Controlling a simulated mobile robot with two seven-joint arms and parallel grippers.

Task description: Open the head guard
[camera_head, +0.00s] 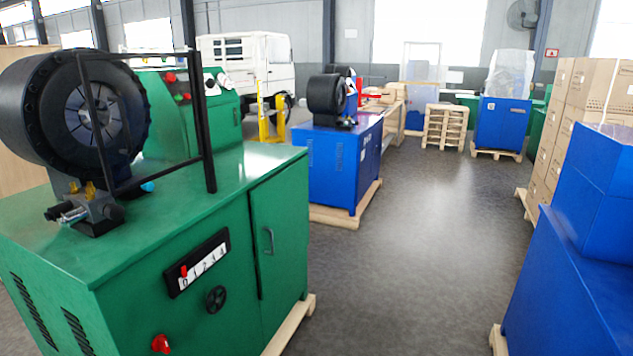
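A green crimping machine (150,262) stands at the left on a wooden pallet. Its round black crimping head (30,110) sits on top, with grey die segments in its opening. The head guard (203,125), a black rectangular bar frame, stands in front of the head's opening. One of its bars reaches down to the green top at the right. Neither of my grippers shows in the head view.
Blue machines stand on pallets in the middle (330,165) and back right (503,122). A blue machine (570,290) and stacked cartons (572,110) line the right side. Stacked pallets (445,127) stand behind. The grey floor (420,240) between the rows is clear.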

